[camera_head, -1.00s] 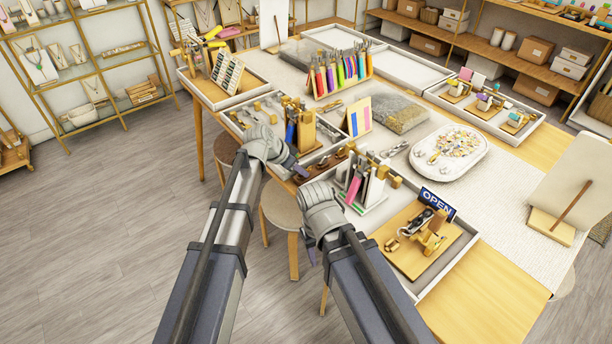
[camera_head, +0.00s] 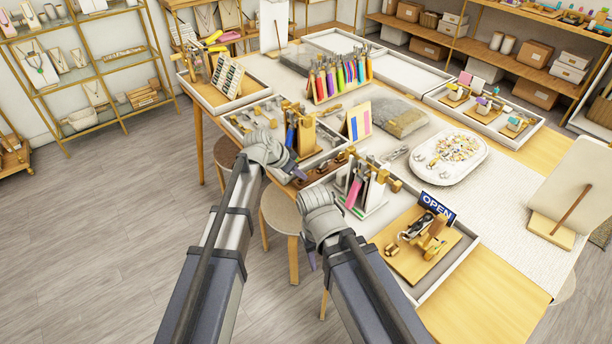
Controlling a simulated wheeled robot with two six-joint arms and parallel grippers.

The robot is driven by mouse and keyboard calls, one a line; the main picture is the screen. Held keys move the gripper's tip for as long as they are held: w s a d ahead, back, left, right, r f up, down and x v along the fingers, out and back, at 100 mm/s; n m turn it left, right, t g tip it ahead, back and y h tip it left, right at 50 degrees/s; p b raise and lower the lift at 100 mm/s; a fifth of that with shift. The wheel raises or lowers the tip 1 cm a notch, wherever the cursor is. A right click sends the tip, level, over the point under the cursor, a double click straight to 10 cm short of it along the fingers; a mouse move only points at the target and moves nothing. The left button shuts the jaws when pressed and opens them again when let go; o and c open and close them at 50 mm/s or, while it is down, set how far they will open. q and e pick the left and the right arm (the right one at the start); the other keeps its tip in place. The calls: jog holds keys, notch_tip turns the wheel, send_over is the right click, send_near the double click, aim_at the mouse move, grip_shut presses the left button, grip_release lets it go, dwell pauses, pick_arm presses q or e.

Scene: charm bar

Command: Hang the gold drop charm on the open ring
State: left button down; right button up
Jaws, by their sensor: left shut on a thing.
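My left gripper (camera_head: 292,168) reaches over the near edge of the table, at the front tray with wooden blocks and gold pieces. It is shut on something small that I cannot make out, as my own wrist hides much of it. My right gripper (camera_head: 312,261) hangs low in front of the table edge, mostly hidden behind my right wrist; its jaws cannot be read. I cannot pick out the gold drop charm or the open ring at this size. An oval white tray (camera_head: 423,170) holding many small charms lies on the table at the right.
A wooden stand with gold fittings (camera_head: 428,246) and an OPEN sign (camera_head: 437,206) stand at the front right. A rack of coloured-handled tools (camera_head: 340,78) is at the back. A stool (camera_head: 279,212) is beneath the near edge. Bare cloth (camera_head: 500,208) lies right of the oval tray.

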pick_arm(q)
jog(key=shift+r+p, duration=2.45)
jog(key=shift+r, duration=0.05)
jog(key=shift+s, duration=0.1)
